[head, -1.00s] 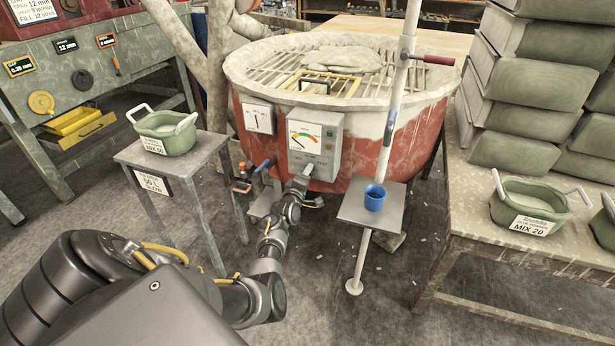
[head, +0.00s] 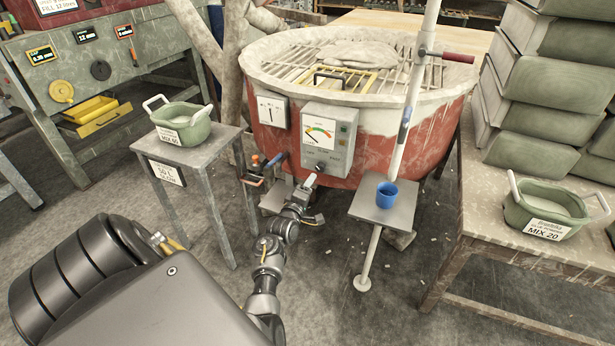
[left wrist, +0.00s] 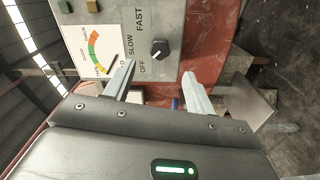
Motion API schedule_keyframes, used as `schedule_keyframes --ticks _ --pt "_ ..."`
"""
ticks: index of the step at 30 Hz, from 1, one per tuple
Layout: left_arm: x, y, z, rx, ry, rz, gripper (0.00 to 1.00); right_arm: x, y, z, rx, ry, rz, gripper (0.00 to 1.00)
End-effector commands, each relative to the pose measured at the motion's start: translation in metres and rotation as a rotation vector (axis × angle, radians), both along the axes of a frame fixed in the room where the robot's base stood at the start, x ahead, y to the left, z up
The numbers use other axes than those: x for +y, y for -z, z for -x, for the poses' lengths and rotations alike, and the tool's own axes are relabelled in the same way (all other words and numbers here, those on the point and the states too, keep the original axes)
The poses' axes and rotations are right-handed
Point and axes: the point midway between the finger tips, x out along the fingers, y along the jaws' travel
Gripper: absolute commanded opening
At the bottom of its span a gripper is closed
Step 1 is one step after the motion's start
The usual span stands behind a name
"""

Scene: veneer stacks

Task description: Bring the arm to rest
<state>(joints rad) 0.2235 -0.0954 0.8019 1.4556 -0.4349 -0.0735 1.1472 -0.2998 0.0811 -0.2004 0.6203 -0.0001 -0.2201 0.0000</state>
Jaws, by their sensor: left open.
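My left gripper (head: 309,182) is in front of and just below the grey control box (head: 329,140) on the red vat (head: 375,155). In the left wrist view my left gripper (left wrist: 158,82) has its two fingers apart with nothing between them. Beyond the fingers is the control box (left wrist: 143,20) with a black knob (left wrist: 160,48), marked OFF, SLOW and FAST, and a coloured dial (left wrist: 96,50). The fingers look clear of the knob. My right gripper is not in view.
A small stand (head: 397,213) holding a blue cup (head: 387,195) is right of the gripper. A side table (head: 212,150) with a green tub (head: 180,122) is to the left. A bench (head: 480,224) with green tubs is at right.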

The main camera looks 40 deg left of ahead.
Motion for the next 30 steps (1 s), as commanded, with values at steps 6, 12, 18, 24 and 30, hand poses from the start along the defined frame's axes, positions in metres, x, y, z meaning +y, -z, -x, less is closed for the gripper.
schedule_keyframes --ticks 6,12,18,24,30 --pt "-0.004 0.000 0.012 -0.001 -0.001 0.000 0.55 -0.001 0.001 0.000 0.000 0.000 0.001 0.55" --pt "-0.004 0.000 0.012 0.000 0.000 0.000 0.55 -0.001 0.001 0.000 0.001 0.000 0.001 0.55" --pt "-0.004 0.000 0.012 0.000 0.000 0.000 0.55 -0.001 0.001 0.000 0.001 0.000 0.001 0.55" --pt "-0.004 0.000 0.012 0.009 0.000 -0.025 0.55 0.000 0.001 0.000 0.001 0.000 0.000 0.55" --pt "-0.024 0.051 0.002 0.228 0.037 -0.275 0.55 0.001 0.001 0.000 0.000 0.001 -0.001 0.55"
